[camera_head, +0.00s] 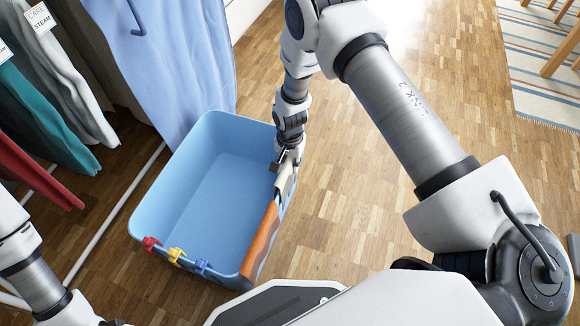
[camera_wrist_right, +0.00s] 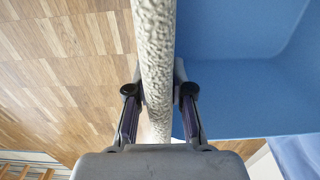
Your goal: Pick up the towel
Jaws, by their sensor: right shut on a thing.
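A towel, orange over its near part (camera_head: 260,240) and whitish at its far end, hangs along the right rim of the blue basket (camera_head: 205,150). My right gripper (camera_head: 285,168) points down at the basket's right side and is shut on the whitish end. In the right wrist view, the towel's edge (camera_wrist_right: 153,45) runs as a rough, pale strip between the two fingers. The basket's blue wall (camera_wrist_right: 235,100) is right of it. The towel still lies along the rim. Only part of my left arm shows at the lower left; its gripper is out of view.
Red (camera_head: 150,243), yellow (camera_head: 176,254) and blue (camera_head: 202,266) clips sit on the basket's near rim. Clothes, including a light blue garment (camera_head: 180,60), hang at the left and back, over a white rack bar (camera_head: 115,215). Wooden floor (camera_head: 345,215) is free right of the basket.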

